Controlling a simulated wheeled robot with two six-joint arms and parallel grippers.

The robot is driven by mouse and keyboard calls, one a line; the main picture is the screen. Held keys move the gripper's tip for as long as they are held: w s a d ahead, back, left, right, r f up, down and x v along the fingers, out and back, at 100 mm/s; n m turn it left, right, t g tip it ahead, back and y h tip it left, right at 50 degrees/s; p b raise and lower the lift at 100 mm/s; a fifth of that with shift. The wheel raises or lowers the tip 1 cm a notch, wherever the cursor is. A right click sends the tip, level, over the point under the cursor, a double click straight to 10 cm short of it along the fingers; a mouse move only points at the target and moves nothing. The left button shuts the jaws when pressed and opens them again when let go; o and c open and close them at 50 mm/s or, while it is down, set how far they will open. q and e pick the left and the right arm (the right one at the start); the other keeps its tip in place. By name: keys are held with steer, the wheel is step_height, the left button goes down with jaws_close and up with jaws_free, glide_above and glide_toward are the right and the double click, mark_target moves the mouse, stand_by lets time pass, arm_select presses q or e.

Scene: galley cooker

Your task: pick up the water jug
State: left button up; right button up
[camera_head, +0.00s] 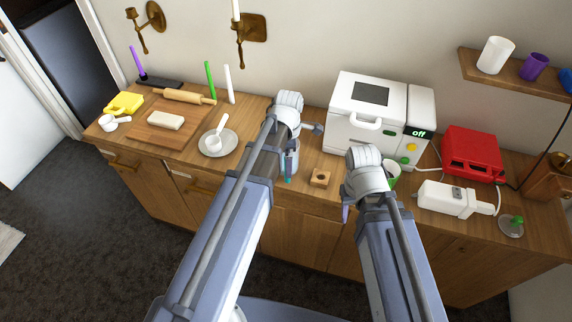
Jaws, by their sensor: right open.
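I cannot clearly make out the water jug. A pale, see-through vessel (292,160), which may be the jug, stands on the counter (248,130), mostly hidden behind my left arm. My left gripper (288,178) is largely covered by its own arm near that vessel. Whether it touches the vessel or how its jaws stand does not show. My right gripper (348,207) is open at the counter's front edge, in front of the white oven. A green cup (392,170) shows partly behind the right wrist.
The white oven (364,122) stands behind, with a red toaster (471,152) and a white appliance (445,198) to the right. A plate (217,146) and a cutting board (158,137) lie left.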

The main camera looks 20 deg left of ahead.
arm_select(q)
steer(key=shift+f+b, duration=1.05)
steer(key=shift+f, duration=0.2)
steer(key=shift+f, duration=0.1)
steer(key=f+b, duration=0.5)
steer(key=shift+w+a, duration=0.15)
steer(key=shift+w, duration=0.1)
jaws_close()
